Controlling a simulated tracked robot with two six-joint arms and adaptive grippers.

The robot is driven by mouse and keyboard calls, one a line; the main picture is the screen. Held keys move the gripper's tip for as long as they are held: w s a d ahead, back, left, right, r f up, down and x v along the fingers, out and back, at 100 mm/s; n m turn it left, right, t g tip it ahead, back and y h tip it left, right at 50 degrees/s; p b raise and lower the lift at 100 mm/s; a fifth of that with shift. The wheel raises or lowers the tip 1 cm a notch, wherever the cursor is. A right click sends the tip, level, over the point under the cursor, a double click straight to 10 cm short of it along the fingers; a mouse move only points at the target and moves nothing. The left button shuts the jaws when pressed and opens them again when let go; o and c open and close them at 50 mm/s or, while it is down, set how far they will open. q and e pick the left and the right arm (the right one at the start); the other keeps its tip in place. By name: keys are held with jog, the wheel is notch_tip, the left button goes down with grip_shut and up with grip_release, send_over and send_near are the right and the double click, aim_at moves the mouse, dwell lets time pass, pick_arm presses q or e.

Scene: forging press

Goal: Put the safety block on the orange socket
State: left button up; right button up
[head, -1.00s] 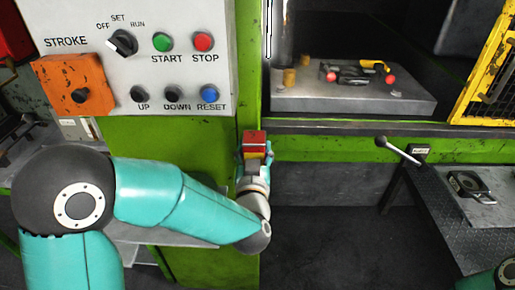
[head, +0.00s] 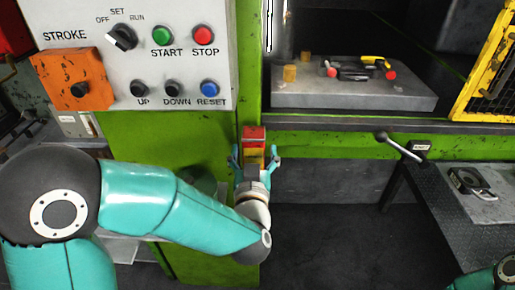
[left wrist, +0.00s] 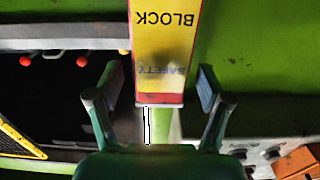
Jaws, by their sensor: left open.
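The safety block (head: 254,136), yellow with red ends, stands upright in front of the green press column in the head view. In the left wrist view the block (left wrist: 165,45) shows upside-down lettering, and its red end lies between my fingers. My left gripper (head: 255,156) is open, with one finger on each side of the block and visible gaps. What supports the block is hidden. An orange plate (head: 92,92) with a dark round centre sits at the left of the control panel; I cannot tell whether it is the socket. My right gripper is not in view.
The control panel (head: 185,20) with buttons overhangs at upper left. The grey press bed (head: 350,98) holds a tool with red ends and a yellow part. A yellow mesh guard (head: 490,75) is at right. A lever (head: 400,147) projects above a side table (head: 450,215).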

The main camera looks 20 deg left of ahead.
pick_arm(q)
jog(key=b+v, duration=0.3)
jog(key=v, duration=0.6)
notch_tip(320, 180, down, 28)
jog(key=d+m+g+h, duration=0.1)
jog(key=m+g+h, duration=0.1)
jog(key=g+h, duration=0.5)
jog(key=s+f+g+h, duration=0.2)
jog(key=s+f+g, duration=0.7)
jog(key=s+f, duration=0.6)
jog(key=shift+s+d+f+n+g, duration=0.3)
jog(key=shift+d+f+n+g, duration=0.1)
jog(key=shift+f, duration=0.1)
jog(key=shift+a, duration=0.1)
